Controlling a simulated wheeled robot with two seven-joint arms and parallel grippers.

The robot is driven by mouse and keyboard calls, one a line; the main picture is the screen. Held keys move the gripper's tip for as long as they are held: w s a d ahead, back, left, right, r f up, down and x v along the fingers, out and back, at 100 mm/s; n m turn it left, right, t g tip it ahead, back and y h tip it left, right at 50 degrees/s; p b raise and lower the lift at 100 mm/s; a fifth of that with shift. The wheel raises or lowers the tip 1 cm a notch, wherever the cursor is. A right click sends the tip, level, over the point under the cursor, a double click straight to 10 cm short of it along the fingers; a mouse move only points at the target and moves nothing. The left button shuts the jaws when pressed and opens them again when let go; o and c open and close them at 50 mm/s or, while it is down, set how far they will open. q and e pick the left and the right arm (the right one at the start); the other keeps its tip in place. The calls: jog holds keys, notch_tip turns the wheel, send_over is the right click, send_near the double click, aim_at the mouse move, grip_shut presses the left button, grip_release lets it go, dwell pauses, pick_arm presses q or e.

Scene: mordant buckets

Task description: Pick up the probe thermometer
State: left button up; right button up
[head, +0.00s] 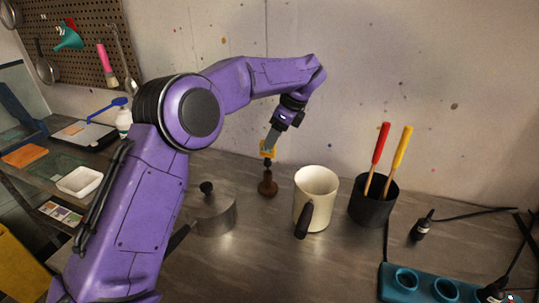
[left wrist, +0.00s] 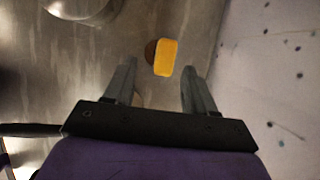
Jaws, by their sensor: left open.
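The probe thermometer (head: 267,153) has a yellow head and a dark lower part. It stands upright in a small brown stand (head: 267,184) on the grey worktop near the back wall. In the left wrist view its yellow head (left wrist: 164,57) shows from above, between and just beyond the fingertips, with part of the brown stand behind it. My left gripper (head: 271,140) points down at the yellow head from above; in the left wrist view its two fingers (left wrist: 160,82) are apart with nothing held between them. Whether a finger touches the head I cannot tell. My right gripper is out of view.
A lidded metal pot (head: 214,216) stands left of the stand, and a cream jug (head: 316,190) with a dark handle stands right of it. Further right are a black pot (head: 373,208) with red and yellow handled tools and a teal unit (head: 440,287) with round openings.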

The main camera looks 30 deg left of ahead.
aim_at(266, 152)
pick_arm(q)
jog(key=p+x, duration=0.1)
jog(key=x, duration=0.1)
jog(key=p+x, duration=0.1)
jog(key=x, duration=0.4)
jog(key=shift+w+a+f+p, duration=0.15)
jog(key=shift+w+a+p, duration=0.1)
jog(key=shift+p, duration=0.15)
jog(key=shift+f, duration=0.2)
grip_shut()
